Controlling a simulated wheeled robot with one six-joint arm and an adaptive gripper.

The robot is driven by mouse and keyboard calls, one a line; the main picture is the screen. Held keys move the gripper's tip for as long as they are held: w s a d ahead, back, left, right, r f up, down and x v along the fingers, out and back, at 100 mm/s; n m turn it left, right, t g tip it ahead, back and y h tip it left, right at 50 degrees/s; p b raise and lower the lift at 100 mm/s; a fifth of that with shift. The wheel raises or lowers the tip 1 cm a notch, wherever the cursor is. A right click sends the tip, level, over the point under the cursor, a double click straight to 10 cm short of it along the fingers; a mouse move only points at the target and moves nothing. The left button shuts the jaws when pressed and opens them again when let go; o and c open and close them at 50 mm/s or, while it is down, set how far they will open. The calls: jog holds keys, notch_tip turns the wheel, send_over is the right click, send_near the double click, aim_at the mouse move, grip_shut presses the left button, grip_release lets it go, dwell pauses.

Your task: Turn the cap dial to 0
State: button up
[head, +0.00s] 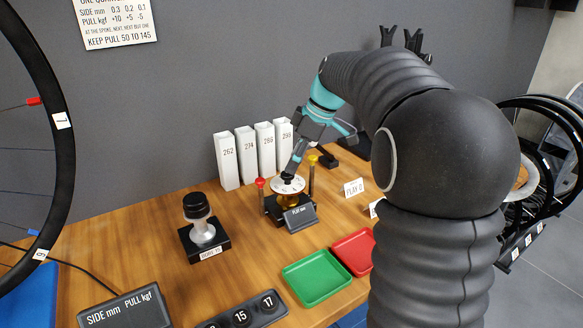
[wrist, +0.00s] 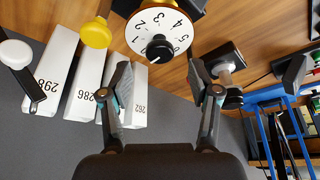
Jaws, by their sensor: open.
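The cap dial is a white numbered disc with a black knob at its centre. It shows at the top of the wrist view (wrist: 158,23) and on its stand on the bench in the head view (head: 291,186). Digits run around its rim; the ones nearest my gripper are hard to read, and I cannot tell which number it is set to. The black knob (wrist: 158,48) has a small pale mark. My gripper (wrist: 159,75) is open and empty, its fingers apart with the knob roughly centred ahead of them. In the head view my gripper (head: 320,152) is above the dial.
Red (head: 261,183) and yellow (head: 312,160) posts flank the dial. White numbered boxes (head: 227,162) stand behind it. A "PLAY mm" display (head: 300,218) is in front. A black-capped hub stand (head: 203,232) is to the left, green (head: 316,277) and red (head: 353,251) trays are in front.

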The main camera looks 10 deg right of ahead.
jog(key=v, duration=0.8)
jog(key=shift+d+r, duration=0.1)
jog(key=s+d+f+m+h, duration=0.2)
jog(key=s+f+m, duration=0.2)
jog(key=f+m, duration=0.5)
jog(key=s+a+f+m+t+h, duration=0.1)
jog(key=s+a+m, duration=0.1)
jog(key=s, duration=1)
jog(key=s+a+f+m+t+h+p, duration=0.1)
jog(key=s+a, duration=0.3)
jog(key=s, duration=0.8)
jog(key=shift+s+a+f+m+t, duration=0.3)
jog(key=shift+s+f+m+t, duration=0.1)
jog(key=shift+f+t, duration=0.35)
